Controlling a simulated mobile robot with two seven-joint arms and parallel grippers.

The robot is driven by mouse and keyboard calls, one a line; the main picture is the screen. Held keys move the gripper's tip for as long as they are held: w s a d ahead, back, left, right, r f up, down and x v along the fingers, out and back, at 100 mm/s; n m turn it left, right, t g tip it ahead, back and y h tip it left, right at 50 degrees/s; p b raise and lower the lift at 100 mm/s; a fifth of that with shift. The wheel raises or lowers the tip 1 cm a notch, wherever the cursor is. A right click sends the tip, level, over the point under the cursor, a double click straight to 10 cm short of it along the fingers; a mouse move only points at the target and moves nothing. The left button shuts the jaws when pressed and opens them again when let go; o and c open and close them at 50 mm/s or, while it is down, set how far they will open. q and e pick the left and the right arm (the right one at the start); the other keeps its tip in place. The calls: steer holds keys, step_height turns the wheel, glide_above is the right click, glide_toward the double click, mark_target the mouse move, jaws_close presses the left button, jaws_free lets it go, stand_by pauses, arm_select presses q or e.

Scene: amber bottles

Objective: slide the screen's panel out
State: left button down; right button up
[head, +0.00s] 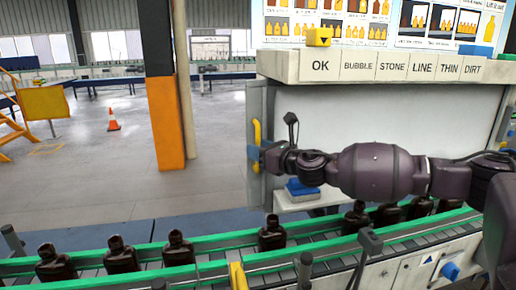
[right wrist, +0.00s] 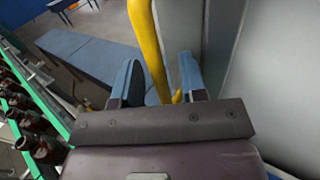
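The screen's panel (head: 253,100) is a grey upright slab at the left end of the white screen (head: 400,110). A yellow vertical handle (head: 257,131) stands on it. My right gripper (head: 254,153) reaches in from the right at the handle's lower part. In the right wrist view the yellow handle (right wrist: 149,45) runs between the two blue fingers of my right gripper (right wrist: 162,82). Gaps show on both sides of the handle, so the fingers are around it but not closed on it. The handle's lower end is partly hidden by the gripper. My left gripper is not in view.
Amber bottles (head: 122,257) stand in a row on the green-railed conveyor (head: 205,242) in front. A shelf of labels (head: 390,67) runs above the screen. A blue block (head: 300,188) sits below my right wrist. An orange-based post (head: 165,122) stands left, with open floor between.

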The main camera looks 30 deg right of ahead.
steer(key=shift+w+a, duration=0.1)
steer(key=shift+w, duration=0.2)
steer(key=shift+c, duration=0.3)
jaws_close()
steer(key=shift+a, duration=0.1)
